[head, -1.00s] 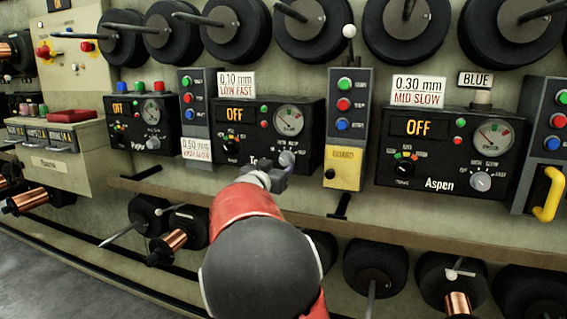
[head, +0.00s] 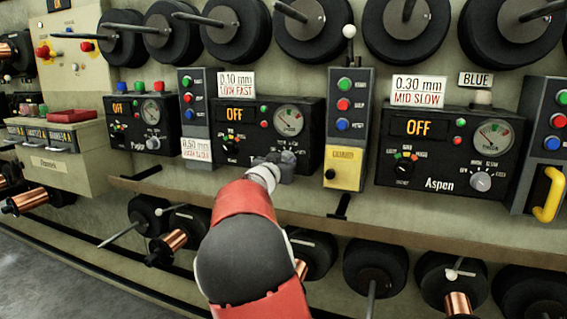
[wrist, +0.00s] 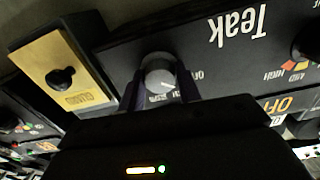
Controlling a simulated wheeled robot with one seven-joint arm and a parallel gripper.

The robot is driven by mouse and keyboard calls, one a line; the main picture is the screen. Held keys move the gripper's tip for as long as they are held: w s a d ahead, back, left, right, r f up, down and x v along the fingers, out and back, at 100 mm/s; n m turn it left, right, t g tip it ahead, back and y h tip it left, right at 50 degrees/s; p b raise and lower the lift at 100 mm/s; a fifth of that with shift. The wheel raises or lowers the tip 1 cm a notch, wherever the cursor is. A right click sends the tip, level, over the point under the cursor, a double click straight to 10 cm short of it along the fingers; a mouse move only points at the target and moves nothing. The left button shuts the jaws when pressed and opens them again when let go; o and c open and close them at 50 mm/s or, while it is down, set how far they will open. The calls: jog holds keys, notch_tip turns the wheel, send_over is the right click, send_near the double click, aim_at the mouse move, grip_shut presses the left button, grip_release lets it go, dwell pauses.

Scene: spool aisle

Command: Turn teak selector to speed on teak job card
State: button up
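The teak panel (head: 243,145) is a black box with a lit OFF display (head: 239,115) and a round dial (head: 289,120). Its job card (head: 236,84), above it, reads 0.10 mm, LOW FAST. In the wrist view the Teak label (wrist: 239,24) is upside down. A round grey selector (wrist: 159,70) there has a light pointer mark towards the lower right. My gripper (wrist: 159,84) has one finger on each side of this selector; whether they press on it is unclear. In the head view my gripper (head: 279,163) covers the selector.
A yellow guard (head: 343,169) with a black knob is right of the teak panel. The Aspen panel (head: 441,160) is further right, with a MID SLOW card (head: 418,90). Another card (head: 197,149) hangs left of teak. Spools (head: 372,268) hang below the ledge (head: 400,221).

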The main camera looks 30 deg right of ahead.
jog(key=shift+c, duration=0.9)
jog(key=shift+m, duration=0.3)
jog(key=m+b, duration=0.6)
jog(key=m, duration=1.4)
jog(key=shift+f, duration=0.1)
jog(key=shift+m, duration=0.3)
jog(key=o, duration=1)
